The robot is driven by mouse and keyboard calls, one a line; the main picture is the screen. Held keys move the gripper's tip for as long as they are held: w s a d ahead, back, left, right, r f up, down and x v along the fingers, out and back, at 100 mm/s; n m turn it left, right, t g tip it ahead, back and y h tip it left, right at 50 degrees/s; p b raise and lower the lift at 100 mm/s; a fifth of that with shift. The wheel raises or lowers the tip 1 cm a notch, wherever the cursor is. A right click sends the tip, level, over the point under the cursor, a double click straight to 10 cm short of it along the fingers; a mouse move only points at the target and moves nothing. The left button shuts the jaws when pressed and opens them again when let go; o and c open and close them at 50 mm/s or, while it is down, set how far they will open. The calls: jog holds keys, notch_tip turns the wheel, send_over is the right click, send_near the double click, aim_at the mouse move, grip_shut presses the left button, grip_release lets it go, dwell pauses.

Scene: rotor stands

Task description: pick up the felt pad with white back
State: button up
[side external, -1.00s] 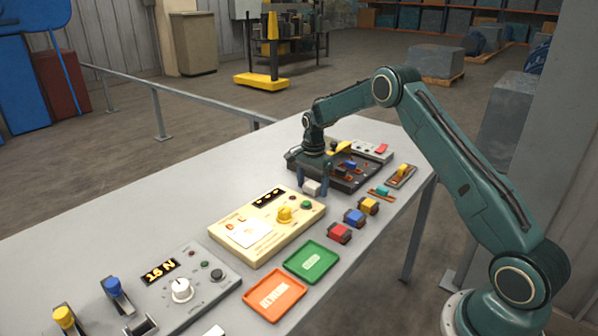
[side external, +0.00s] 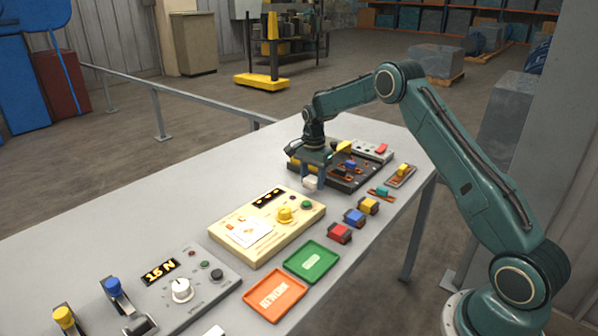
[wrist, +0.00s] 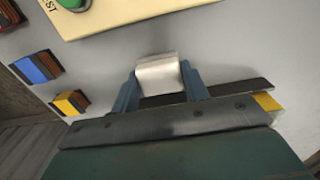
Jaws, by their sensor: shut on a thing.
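The felt pad with white back (wrist: 157,75) is a small pale block between the two blue fingers of my gripper (wrist: 158,88) in the wrist view. In the side external view the same white pad (side external: 310,184) sits at the fingertips of my gripper (side external: 312,182), by the front edge of the dark fixture. My gripper is shut on it. Mainly its pale top shows; its underside is hidden. The gap between the pad and the table is hard to judge.
A dark fixture (side external: 352,181) lies under and behind my gripper. A cream panel (side external: 235,243) is just left. Red (side external: 339,233), blue (side external: 354,217) and yellow (side external: 369,206) pads stand in a row to the right. Green (side external: 311,262) and orange (side external: 272,296) trays lie nearer.

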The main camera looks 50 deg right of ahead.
aim_at(310, 179)
notch_tip(310, 179, up, 18)
dwell(0.5)
dwell(0.3)
jog(key=o, duration=0.4)
jog(key=shift+c, duration=1.5)
jog(key=a+f, duration=0.3)
jog(key=a, duration=0.7)
jog(key=s+a+f, duration=0.1)
jog(key=a+f, duration=0.1)
jog(key=a, duration=0.8)
jog(key=a+f, duration=0.3)
jog(key=a, duration=0.7)
jog(key=shift+s+a+f, duration=0.25)
jog(key=shift+a+f, duration=0.05)
jog(key=shift+f, duration=0.05)
